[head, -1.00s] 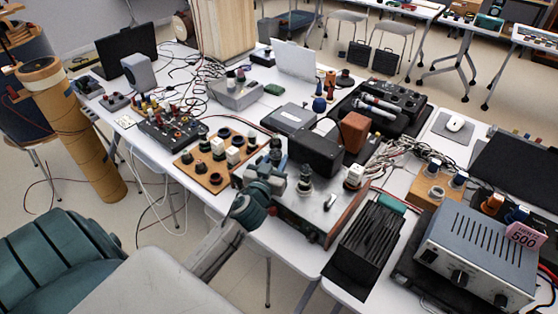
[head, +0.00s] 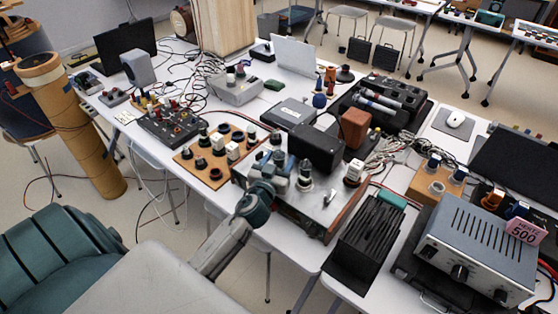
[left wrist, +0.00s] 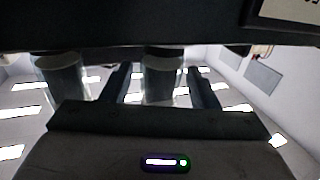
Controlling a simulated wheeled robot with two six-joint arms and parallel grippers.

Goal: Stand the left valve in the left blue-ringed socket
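My left gripper (head: 284,172) is over the left part of the metal-topped chassis (head: 318,208) in the head view. In the left wrist view its two dark fingers (left wrist: 160,82) stand apart. A clear glass valve with a grey inside (left wrist: 164,72) shows between them, with gaps visible on both sides. Another glass valve (left wrist: 60,74) shows to the left, outside the fingers. In the head view a dark-based valve (head: 305,174) stands just right of the gripper. A white-topped part (head: 354,171) stands farther right. I cannot make out the blue rings of the sockets. My right gripper is not in view.
A wooden board with several knobs (head: 187,158) lies left of the chassis. A black box (head: 316,150) stands behind it. A black finned block (head: 364,243) and a grey power unit (head: 476,255) stand to the right. Loose wires crowd the table, leaving little free room.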

